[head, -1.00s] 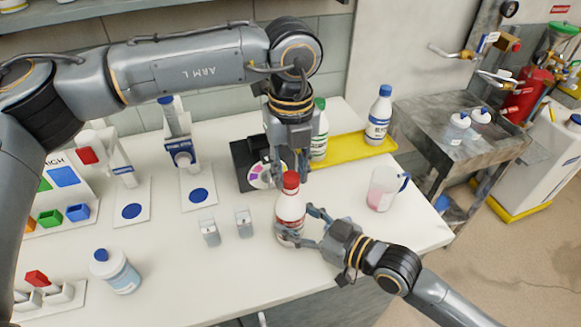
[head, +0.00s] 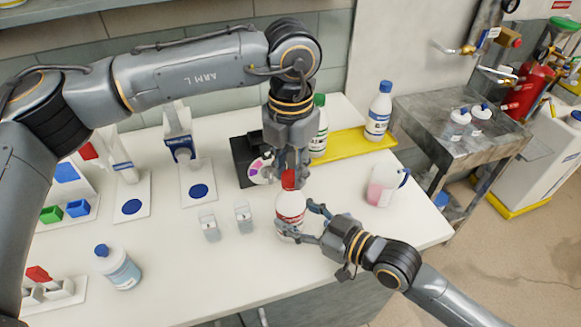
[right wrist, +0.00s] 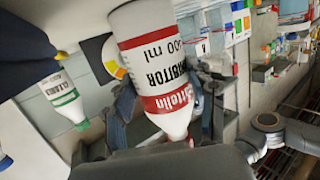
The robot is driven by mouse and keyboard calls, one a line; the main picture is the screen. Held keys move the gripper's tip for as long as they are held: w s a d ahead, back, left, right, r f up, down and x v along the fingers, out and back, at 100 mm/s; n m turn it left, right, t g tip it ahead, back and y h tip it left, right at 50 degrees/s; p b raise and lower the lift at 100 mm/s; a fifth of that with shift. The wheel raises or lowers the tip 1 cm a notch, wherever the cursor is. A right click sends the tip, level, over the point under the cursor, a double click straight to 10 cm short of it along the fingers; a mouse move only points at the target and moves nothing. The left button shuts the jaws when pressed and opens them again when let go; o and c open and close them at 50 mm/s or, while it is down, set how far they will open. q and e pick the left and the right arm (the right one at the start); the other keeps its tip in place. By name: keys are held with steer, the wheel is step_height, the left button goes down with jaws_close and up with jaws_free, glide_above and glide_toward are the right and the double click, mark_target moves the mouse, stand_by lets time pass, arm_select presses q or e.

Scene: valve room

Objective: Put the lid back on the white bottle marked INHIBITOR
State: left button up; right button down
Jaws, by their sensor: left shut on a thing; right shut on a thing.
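The white INHIBITOR bottle (head: 290,207) with a red label stands upright near the table's front; its lettering shows in the right wrist view (right wrist: 160,62). My right gripper (head: 303,224) is shut on the bottle's lower body from the right. The red lid (head: 289,180) is at the bottle's top. My left gripper (head: 291,177) is above, pointing down, its fingers shut on the lid. The fingers partly cover the lid and neck, so I cannot tell how the lid sits on the neck.
A pink-filled jug (head: 382,186) is to the right. Two small clear containers (head: 209,225) are close on the left. A blue-capped jar (head: 119,268) stands front left.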

arm_select(q)
steer(key=m, duration=1)
steer(key=shift+m, duration=0.3)
steer(key=m, duration=2)
steer(key=shift+m, duration=0.3)
steer(key=m, duration=0.3)
steer(key=shift+m, duration=0.4)
steer(key=m, duration=0.6)
